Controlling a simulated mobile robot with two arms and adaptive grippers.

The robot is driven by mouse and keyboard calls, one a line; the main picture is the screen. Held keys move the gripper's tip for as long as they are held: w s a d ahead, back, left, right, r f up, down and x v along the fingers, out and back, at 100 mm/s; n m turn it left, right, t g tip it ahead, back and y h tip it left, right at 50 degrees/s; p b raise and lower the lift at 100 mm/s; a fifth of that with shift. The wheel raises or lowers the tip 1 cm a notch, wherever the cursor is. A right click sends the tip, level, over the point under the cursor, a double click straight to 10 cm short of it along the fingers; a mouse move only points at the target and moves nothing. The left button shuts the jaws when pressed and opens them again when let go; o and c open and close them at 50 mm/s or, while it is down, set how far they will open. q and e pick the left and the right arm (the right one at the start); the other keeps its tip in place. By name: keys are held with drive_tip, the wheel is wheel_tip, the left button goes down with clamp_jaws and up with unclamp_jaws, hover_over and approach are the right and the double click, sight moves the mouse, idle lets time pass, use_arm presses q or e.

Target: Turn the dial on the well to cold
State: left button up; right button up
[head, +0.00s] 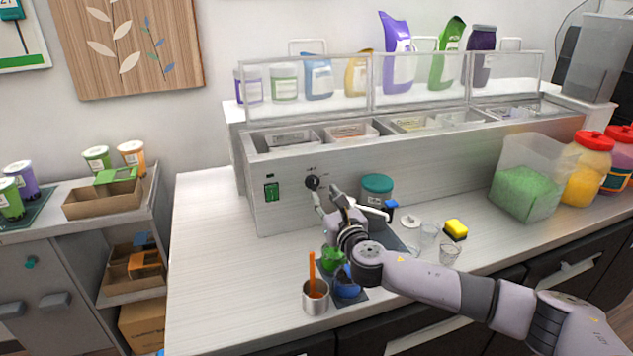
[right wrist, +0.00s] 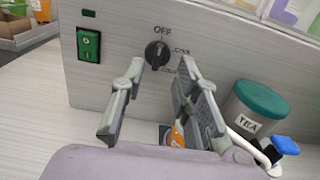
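The well is a long metal counter unit (head: 420,158) with a black round dial (head: 312,182) on its front panel. In the right wrist view the dial (right wrist: 157,54) sits below the printed word OFF, with small blurred labels to its right. Its pointer seems to be near OFF, but is hard to read. My right gripper (head: 327,192) is open in front of the panel. In the right wrist view its fingertips (right wrist: 161,64) are apart on either side of the dial, with nothing between them in grip; contact with the panel cannot be judged. My left gripper is not in view.
A green rocker switch (right wrist: 89,45) is left of the dial. A teal-lidded tea jar (head: 377,188) stands right of my gripper. A steel cup (head: 316,297) with an orange utensil, clear cups (head: 429,235) and a yellow sponge (head: 455,229) are on the counter. The counter's left part is clear.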

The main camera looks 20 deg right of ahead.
sight(315, 181)
drive_tip(key=shift+w+a, duration=0.15)
drive_tip(key=shift+w, duration=3.4)
drive_tip(key=shift+c, duration=0.5)
clamp_jaws()
